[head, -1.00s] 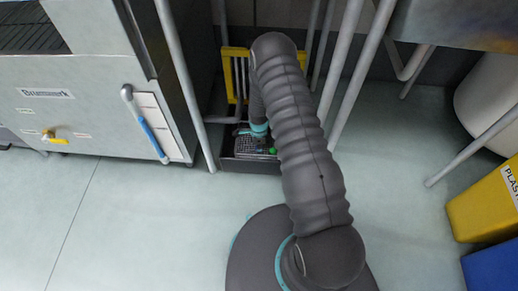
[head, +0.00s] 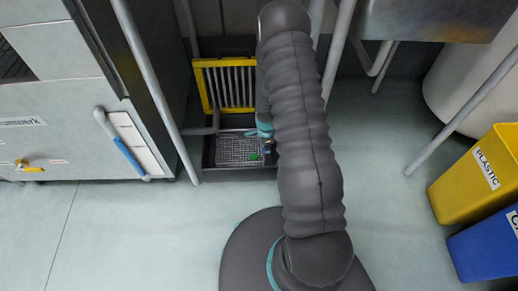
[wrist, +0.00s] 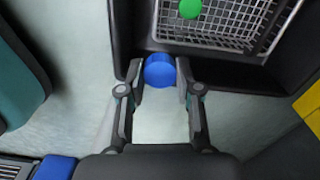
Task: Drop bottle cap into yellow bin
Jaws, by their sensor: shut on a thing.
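A round blue bottle cap (wrist: 159,71) sits between the fingertips of my gripper (wrist: 160,78) in the wrist view. My gripper is shut on it, with a finger on either side. The cap appears just outside the rim of a dark tray. In the head view my arm hides most of the gripper, and I cannot make out the cap clearly. The yellow bin (head: 478,180), labelled PLASTIC, stands on the floor at the right, well apart from my gripper.
A dark tray with a wire basket (head: 237,149) holds a green round thing (wrist: 190,8). A yellow-framed rack (head: 226,86) stands behind it. A blue bin (head: 488,245) adjoins the yellow one. Metal legs (head: 158,95) flank the tray. Open floor (head: 385,155) lies between arm and bins.

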